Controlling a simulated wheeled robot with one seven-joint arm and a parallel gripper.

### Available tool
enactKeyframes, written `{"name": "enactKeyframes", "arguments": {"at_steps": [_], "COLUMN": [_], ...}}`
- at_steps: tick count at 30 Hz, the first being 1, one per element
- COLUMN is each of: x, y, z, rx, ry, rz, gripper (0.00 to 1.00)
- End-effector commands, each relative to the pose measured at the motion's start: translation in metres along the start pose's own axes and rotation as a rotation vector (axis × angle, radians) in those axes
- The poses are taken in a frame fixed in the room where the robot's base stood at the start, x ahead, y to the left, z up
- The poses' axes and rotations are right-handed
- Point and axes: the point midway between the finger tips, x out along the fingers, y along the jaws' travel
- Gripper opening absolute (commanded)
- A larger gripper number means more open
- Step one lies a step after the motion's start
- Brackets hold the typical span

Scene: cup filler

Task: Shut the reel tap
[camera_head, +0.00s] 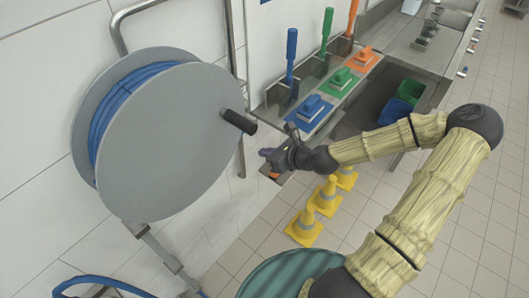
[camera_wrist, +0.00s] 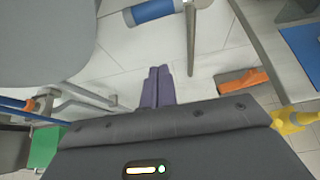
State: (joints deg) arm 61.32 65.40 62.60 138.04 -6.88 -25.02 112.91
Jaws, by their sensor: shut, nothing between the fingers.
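The hose reel (camera_head: 175,145) is a large grey disc with blue hose wound behind it, on the wall at left in the head view. A black crank handle (camera_head: 238,121) sticks out from its right side. In the wrist view the reel's grey disc (camera_wrist: 45,40) fills the upper left. A blue and grey cylinder (camera_wrist: 152,12) lies beside a metal pipe (camera_wrist: 193,42) at the top; I cannot tell whether it is the tap. No tap is clearly seen in the head view. My gripper (camera_head: 267,153) has its purple fingers together and empty, right of and below the crank handle (camera_wrist: 157,75).
A steel counter with blue (camera_head: 310,108), green and orange trays stands behind my gripper. Yellow cones (camera_head: 304,228) stand on the tiled floor below my arm. An orange block (camera_wrist: 243,80) is right of the fingers. Blue hose (camera_head: 95,282) hangs at lower left.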

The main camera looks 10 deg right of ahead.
Motion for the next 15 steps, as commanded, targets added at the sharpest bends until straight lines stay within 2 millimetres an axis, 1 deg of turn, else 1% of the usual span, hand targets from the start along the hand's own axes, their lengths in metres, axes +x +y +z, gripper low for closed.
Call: {"name": "enactKeyframes", "arguments": {"at_steps": [4,7,11,15], "x": [0.001,0.004,0.012,0.021], "y": [0.000,0.001,0.001,0.001], "z": [-0.001,-0.007,-0.023,-0.042], "rx": [0.000,0.004,0.005,0.002], "ry": [-0.003,-0.022,-0.088,-0.203], "rz": [0.002,0.011,0.031,0.049], "gripper": [0.00,0.00,0.00,0.00]}}
